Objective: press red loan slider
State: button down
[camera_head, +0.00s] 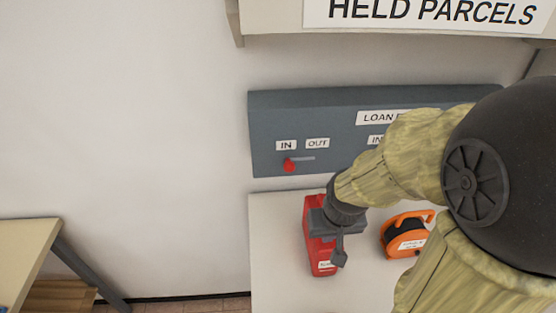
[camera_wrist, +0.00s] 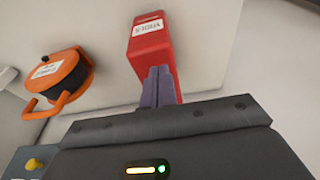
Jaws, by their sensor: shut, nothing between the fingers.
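The red slider knob (camera_head: 289,165) sits on the grey loan board (camera_head: 262,140) on the wall. It is at the left end of its short slot, below the IN label (camera_head: 286,145); the OUT label (camera_head: 317,143) is to its right. My gripper (camera_head: 339,258) is below and right of the knob, well apart from it, over a red box on the shelf. In the wrist view my gripper's fingers (camera_wrist: 158,87) are together and empty, in front of the red box. The red knob does not show in the wrist view.
The red box (camera_head: 322,262) and an orange reel (camera_head: 402,236) stand on a pale shelf (camera_head: 275,275) below the board. A yellow knob (camera_wrist: 34,164) shows on the board. A shelf labelled HELD PARCELS (camera_head: 430,12) is above. The wall left of the board is clear.

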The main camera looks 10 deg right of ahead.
jog(key=w+a+r+t+h, duration=0.1)
jog(key=w+a+r, duration=0.5)
jog(key=a+r, duration=0.2)
jog(key=w+a+r+n+t+h, duration=0.1)
jog(key=w+a+r+h, duration=0.1)
jog(key=w+a+r, duration=0.4)
notch_tip(320, 180, up, 4)
jog(key=shift+a+r+h+b, duration=0.15)
jog(key=shift+a+h+b, duration=0.2)
jog(key=shift+a, duration=0.85)
jog(key=shift+w, duration=0.1)
jog(key=p, duration=0.2)
send_near(289, 164)
jog(key=w+a+f, duration=0.2)
jog(key=a+f, duration=0.2)
jog(key=d+f, duration=0.2)
jog(key=d+p, duration=0.1)
jog(key=d, duration=0.1)
jog(key=shift+w+d+f, duration=0.1)
jog(key=shift+w+f, duration=0.3)
